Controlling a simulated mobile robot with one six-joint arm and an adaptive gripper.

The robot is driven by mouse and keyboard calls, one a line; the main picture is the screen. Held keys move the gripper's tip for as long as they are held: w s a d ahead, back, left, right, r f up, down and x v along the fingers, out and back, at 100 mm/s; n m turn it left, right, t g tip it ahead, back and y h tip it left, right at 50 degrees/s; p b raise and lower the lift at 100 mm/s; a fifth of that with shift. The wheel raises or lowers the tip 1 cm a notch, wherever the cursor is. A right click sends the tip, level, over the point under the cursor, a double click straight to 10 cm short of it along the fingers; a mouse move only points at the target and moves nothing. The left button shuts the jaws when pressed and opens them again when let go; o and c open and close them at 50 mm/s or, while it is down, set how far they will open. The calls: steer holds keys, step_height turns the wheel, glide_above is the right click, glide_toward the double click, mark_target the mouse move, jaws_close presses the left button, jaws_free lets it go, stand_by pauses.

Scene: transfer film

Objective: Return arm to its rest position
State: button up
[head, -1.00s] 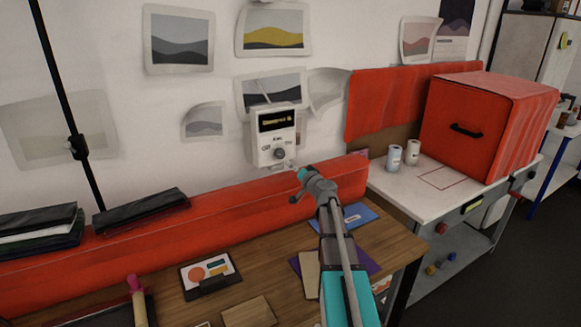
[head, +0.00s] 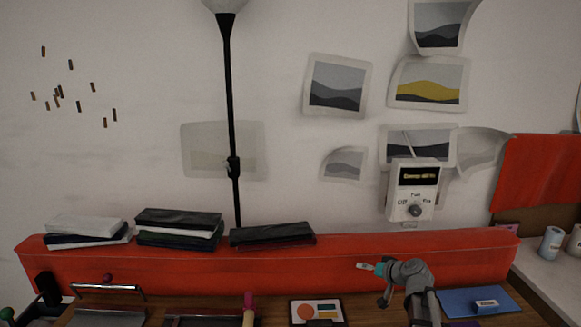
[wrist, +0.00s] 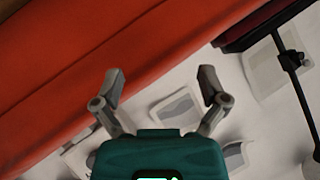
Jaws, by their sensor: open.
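My gripper (wrist: 163,88) shows in the wrist view with its two grey fingers spread wide and nothing between them. In the head view my arm comes up from the lower right, and my gripper (head: 365,267) is small in front of the red ledge, its fingers hard to make out. The wrist view looks tilted at the wall, with the red ledge (wrist: 90,70) across the upper left. It appears clear of the things on the bench.
A wooden bench (head: 375,312) holds a card with coloured shapes (head: 317,311) and a blue folder (head: 482,301). Dark stacks (head: 178,228) lie on the red ledge (head: 340,258). A white control box (head: 413,190) hangs on the wall. Two pale cylinders (head: 551,243) stand at far right.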

steer(key=s+a+f+g+h, duration=0.2)
steer(key=s+f+g, duration=0.1)
steer(key=s, duration=0.4)
steer(key=s+a+f+g+h, duration=0.2)
steer(key=s+a+f+g, duration=0.1)
steer(key=s, duration=0.4)
steer(key=s+a+f+n+g+h, duration=0.1)
steer(key=s+a+f+g, duration=0.2)
steer(key=s, duration=0.4)
steer(key=shift+f+g+h, duration=0.2)
steer(key=shift+g+h, duration=0.2)
steer(key=shift+s+d+h, duration=0.25)
steer(key=shift+s+h, duration=0.05)
steer(key=shift+s, duration=0.25)
